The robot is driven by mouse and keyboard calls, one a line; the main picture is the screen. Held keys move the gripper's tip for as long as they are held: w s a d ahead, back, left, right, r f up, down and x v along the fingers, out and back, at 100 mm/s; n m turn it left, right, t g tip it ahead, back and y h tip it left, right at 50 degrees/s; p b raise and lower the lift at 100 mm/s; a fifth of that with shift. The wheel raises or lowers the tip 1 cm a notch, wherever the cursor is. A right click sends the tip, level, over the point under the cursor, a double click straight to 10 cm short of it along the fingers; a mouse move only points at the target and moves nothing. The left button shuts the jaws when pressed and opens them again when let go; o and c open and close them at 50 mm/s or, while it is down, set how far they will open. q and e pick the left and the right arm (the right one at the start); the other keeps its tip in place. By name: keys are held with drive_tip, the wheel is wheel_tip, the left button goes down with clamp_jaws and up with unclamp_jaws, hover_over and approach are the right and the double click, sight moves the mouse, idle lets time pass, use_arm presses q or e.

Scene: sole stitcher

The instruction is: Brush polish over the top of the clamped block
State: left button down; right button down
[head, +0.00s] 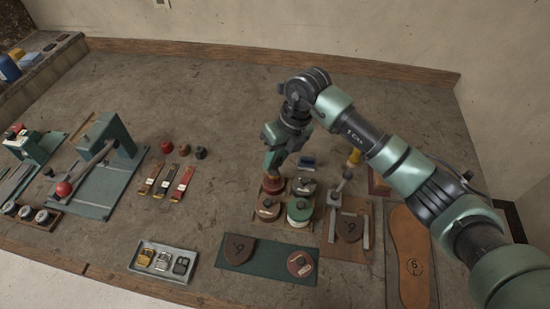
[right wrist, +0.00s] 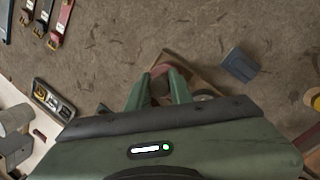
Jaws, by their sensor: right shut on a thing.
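My right gripper (head: 273,172) is shut on a round reddish-brown thing (head: 274,184) at the back left of a cluster of round tins. The held thing also shows between the fingers in the right wrist view (right wrist: 172,73); I cannot tell whether it is a tin or a brush. My left gripper is not in view.
Beside the gripper stand a brown tin (head: 267,209), a green tin (head: 300,210) and a dark one (head: 306,187). A sole (head: 410,250) lies at the right. The back middle of the bench is clear.

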drive_tip(key=shift+r+p, duration=0.6)
drive_tip(key=shift+r, duration=0.25)
drive_tip(key=shift+r+p, duration=1.35)
drive_tip(key=shift+r, duration=1.25)
